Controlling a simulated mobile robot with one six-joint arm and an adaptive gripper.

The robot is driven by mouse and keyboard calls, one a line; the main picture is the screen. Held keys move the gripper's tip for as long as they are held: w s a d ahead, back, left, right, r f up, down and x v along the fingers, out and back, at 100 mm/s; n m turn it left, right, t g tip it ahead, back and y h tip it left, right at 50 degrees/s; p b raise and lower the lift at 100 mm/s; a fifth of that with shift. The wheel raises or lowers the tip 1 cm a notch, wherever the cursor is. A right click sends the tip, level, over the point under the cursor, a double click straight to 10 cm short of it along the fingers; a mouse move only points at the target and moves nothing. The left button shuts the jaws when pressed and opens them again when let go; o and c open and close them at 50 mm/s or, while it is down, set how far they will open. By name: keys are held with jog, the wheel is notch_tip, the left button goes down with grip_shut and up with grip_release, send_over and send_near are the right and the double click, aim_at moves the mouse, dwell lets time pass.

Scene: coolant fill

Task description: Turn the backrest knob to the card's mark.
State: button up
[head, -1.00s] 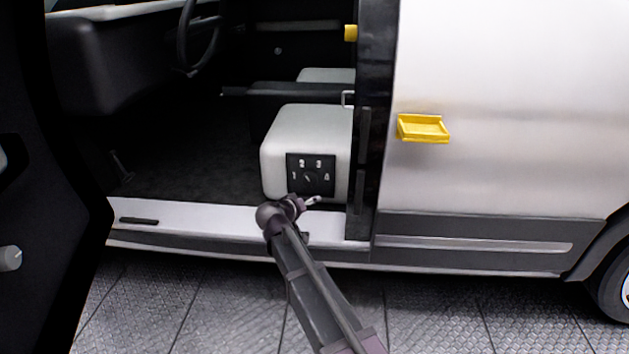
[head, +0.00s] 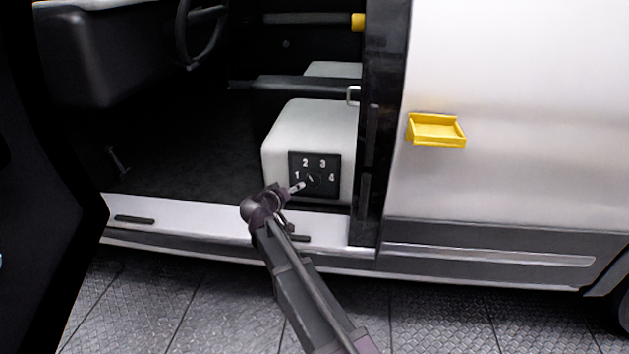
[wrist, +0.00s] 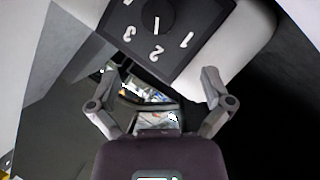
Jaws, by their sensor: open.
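The backrest knob (head: 314,181) is a small dark round dial on a black panel (head: 330,162) marked 1 to 4, on the side of the pale seat base. In the wrist view the knob (wrist: 158,14) is at the top, the panel upside down. Its white pointer line looks turned toward the 2, though the head view leaves this less clear. My gripper (head: 298,187) is just left of and in front of the knob. In the wrist view my gripper (wrist: 160,78) is open and empty, its fingers apart from the knob. I see no card.
The white door sill (head: 180,222) runs below the seat. A dark door pillar (head: 377,130) stands right of the seat. A yellow tray (head: 436,131) is fixed on the van's side. The dark cab floor (head: 190,160) left of the seat is open.

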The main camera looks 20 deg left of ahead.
aim_at(311, 181)
jog(key=shift+w, duration=0.15)
jog(key=b+x, duration=0.4)
jog(key=x, duration=0.9)
jog(key=shift+w+f, duration=0.2)
jog(key=shift+f, duration=0.05)
jog(key=shift+c, duration=0.2)
jog(key=c, duration=1)
